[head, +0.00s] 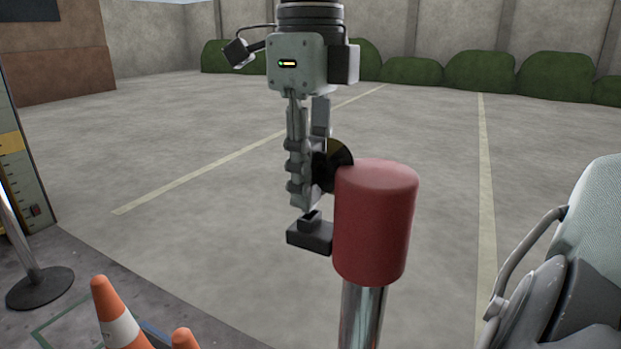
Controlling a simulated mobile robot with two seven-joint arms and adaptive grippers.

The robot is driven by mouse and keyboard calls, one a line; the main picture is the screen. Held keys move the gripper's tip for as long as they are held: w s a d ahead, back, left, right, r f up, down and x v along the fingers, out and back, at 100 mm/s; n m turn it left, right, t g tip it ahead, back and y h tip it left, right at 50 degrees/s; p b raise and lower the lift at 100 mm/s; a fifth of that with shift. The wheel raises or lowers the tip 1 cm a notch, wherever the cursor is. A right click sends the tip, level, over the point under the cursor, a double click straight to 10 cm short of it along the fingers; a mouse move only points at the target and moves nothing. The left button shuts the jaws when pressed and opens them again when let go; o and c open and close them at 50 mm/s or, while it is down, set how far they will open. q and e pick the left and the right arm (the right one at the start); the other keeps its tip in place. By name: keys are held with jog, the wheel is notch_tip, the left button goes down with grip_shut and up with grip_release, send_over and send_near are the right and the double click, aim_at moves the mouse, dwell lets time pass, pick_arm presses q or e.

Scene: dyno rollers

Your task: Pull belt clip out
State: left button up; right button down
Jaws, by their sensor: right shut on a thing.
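The red cylindrical post head (375,222) stands upright on a chrome pole (361,316), right of centre in the head view. The dark block that looks like the belt clip (310,237) sits at the left side of the head, low down, with a small raised lug on top. Whether it touches the head is hard to tell. My right gripper (309,207) points straight down beside the head, its fingertips at the lug and shut on it. A dark round part overlaps the far finger, and I cannot tell what it is. My left gripper is not in view.
Orange and white cones (121,318) stand at the lower left, near another post's round base (40,287). A pale green and grey scooter-like vehicle (565,285) stands at the right. Open concrete floor (210,130) lies behind and left of the gripper.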

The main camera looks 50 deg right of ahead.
aim_at(310, 142)
jog(key=shift+r+p, duration=1.75)
jog(key=shift+r, duration=0.5)
